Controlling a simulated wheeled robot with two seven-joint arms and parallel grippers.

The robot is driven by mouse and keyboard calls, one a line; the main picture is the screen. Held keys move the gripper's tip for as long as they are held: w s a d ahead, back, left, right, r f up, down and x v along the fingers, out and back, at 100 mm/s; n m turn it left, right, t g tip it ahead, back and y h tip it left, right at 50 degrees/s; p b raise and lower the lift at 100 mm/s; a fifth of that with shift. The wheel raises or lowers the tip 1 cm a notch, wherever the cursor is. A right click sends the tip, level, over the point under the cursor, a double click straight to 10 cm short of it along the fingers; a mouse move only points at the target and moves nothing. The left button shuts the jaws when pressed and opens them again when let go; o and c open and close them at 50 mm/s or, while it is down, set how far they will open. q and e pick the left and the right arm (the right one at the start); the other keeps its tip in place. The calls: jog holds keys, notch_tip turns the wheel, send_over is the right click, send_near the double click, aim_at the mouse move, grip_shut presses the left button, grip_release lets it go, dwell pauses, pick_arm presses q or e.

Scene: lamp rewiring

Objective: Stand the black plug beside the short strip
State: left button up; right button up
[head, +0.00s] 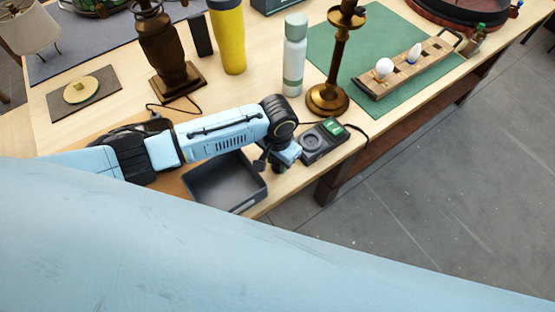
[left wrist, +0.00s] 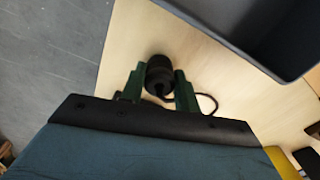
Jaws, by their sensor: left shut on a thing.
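The short strip (head: 323,140), dark with a round socket and a green switch, lies near the table's front edge in the head view. My left gripper (head: 280,164) is just left of it, over the edge area beside the grey tray. In the left wrist view the green fingers of my left gripper (left wrist: 160,91) are shut on the black plug (left wrist: 159,70), a round dark body with a thin black cord (left wrist: 208,101) behind it. The fingers and wrist hide much of the plug in the head view. I cannot tell whether it touches the table. My right gripper is out of view.
The grey tray (head: 238,205) stands at the front edge, close to the gripper. A brass lamp stand (head: 331,95) and a pale bottle (head: 293,62) stand behind the strip. A green mat (head: 375,30) holds a wooden bulb rack (head: 412,68). Bare wood (head: 262,112) lies behind my arm.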

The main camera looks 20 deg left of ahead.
pick_arm(q)
jog(key=shift+f, duration=0.15)
jog(key=o, duration=1)
jog(key=shift+c, duration=0.2)
notch_tip(320, 180, up, 12)
jog(key=p, duration=0.1)
jog(key=shift+r, duration=0.2)
